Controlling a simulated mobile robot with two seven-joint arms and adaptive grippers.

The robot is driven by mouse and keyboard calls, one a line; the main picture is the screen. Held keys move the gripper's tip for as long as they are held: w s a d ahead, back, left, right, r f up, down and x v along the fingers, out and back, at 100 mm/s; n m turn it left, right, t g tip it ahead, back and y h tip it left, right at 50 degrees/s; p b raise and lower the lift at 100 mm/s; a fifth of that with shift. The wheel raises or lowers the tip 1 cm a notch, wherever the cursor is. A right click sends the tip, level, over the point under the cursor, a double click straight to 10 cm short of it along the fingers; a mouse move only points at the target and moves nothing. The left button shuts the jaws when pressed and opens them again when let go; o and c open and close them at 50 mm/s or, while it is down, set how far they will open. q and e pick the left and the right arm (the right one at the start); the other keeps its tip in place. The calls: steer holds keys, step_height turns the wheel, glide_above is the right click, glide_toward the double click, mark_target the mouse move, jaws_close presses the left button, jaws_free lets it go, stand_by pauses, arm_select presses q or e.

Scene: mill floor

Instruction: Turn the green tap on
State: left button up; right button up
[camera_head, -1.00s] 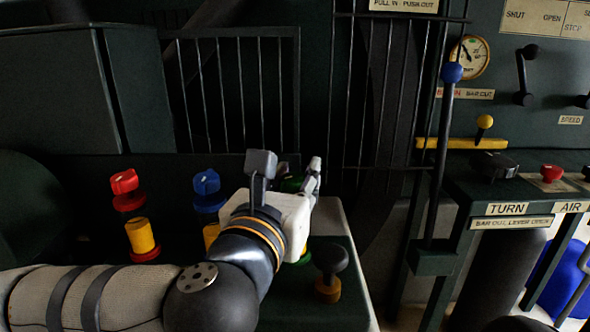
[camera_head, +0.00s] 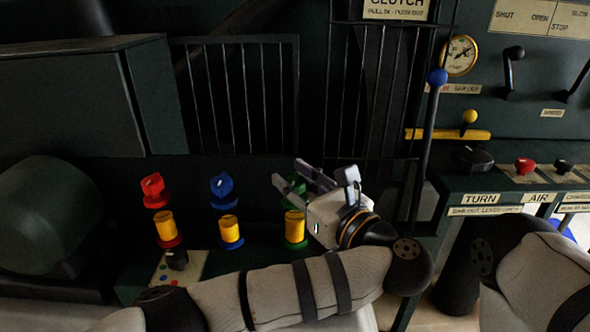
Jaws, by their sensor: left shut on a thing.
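The green tap (camera_head: 298,186) stands at the right end of a row of three taps, above a yellow body (camera_head: 295,226) with a green base. My left gripper (camera_head: 289,172) reaches it from the right, with its fingers pointing up and left. The fingers are shut on the green tap's handle and hide much of it, so I cannot read which way the handle points. My right gripper is not in view; only part of my right arm shows at the lower right.
A red tap (camera_head: 153,189) and a blue tap (camera_head: 222,187) stand to the left. A blue-topped lever (camera_head: 437,77) rises to the right, before a barred guard. A control bench (camera_head: 520,188) is at the far right.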

mark_target(294, 180)
arm_select(q)
steer(key=shift+r+n+g+y+p, duration=0.1)
steer(key=shift+n+g+y+p, duration=0.2)
steer(key=shift+n+g+y, duration=0.8)
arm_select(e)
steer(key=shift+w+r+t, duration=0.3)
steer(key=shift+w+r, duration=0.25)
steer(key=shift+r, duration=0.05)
arm_select(q)
steer(key=shift+a, duration=0.1)
steer(key=o, duration=1.1)
steer(key=shift+o, duration=0.2)
step_height(294, 180, up, 10)
steer(key=shift+f, duration=0.1)
